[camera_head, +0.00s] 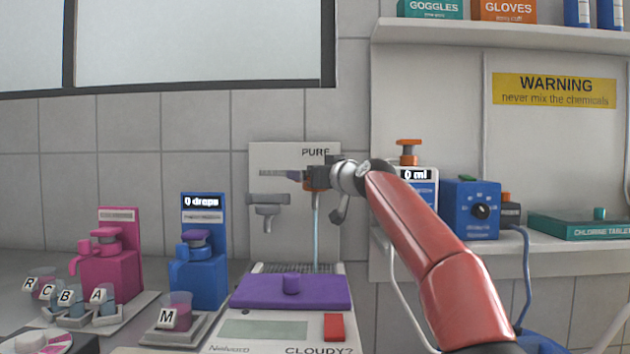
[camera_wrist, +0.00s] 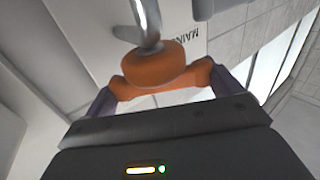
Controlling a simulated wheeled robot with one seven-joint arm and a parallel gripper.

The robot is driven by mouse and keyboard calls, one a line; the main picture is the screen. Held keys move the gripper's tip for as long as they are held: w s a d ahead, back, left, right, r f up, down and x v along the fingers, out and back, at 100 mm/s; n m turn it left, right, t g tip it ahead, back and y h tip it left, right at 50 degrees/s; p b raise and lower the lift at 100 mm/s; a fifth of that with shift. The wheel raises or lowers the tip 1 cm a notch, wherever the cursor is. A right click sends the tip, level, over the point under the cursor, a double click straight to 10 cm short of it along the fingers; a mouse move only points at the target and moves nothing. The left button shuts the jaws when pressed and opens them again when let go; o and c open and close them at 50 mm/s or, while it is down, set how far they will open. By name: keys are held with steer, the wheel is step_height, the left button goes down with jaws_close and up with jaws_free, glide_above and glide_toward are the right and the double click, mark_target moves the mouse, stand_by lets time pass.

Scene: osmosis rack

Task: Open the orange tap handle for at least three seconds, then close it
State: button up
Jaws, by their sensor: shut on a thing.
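The orange tap handle (camera_wrist: 152,68) fills the upper middle of the wrist view, below a metal spout (camera_wrist: 147,18). My gripper (camera_wrist: 162,92) is shut on this handle, with a finger at each side. In the head view my gripper (camera_head: 322,174) is at the right part of the white wall panel marked PURE. Only a little orange of the handle shows there, the rest being hidden by my wrist. A thin pale-blue stream of water (camera_head: 316,238) runs straight down below it, towards the grated area behind the purple lid.
A grey tap (camera_head: 266,208) is just left on the panel. Below stands the tester with its purple lid (camera_head: 262,291) and red button (camera_head: 333,327). Pink (camera_head: 112,265) and blue (camera_head: 203,270) dispensers stand left. A blue box with a dial (camera_head: 470,210) is on the right shelf.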

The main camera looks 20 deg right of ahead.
steer(key=n+g+y+p, duration=0.1)
steer(key=n+y, duration=0.2)
steer(key=y, duration=0.1)
steer(key=shift+r+p, duration=0.1)
steer(key=shift+p, duration=0.25)
steer(key=shift+n+g+y+p, duration=0.6)
steer(key=shift+g+y, duration=0.1)
steer(key=shift+y, duration=0.3)
steer(key=shift+f, duration=0.2)
steer(key=o, duration=0.7)
steer(key=b+v, duration=0.3)
steer(key=v, duration=0.4)
steer(key=shift+s+d, duration=0.3)
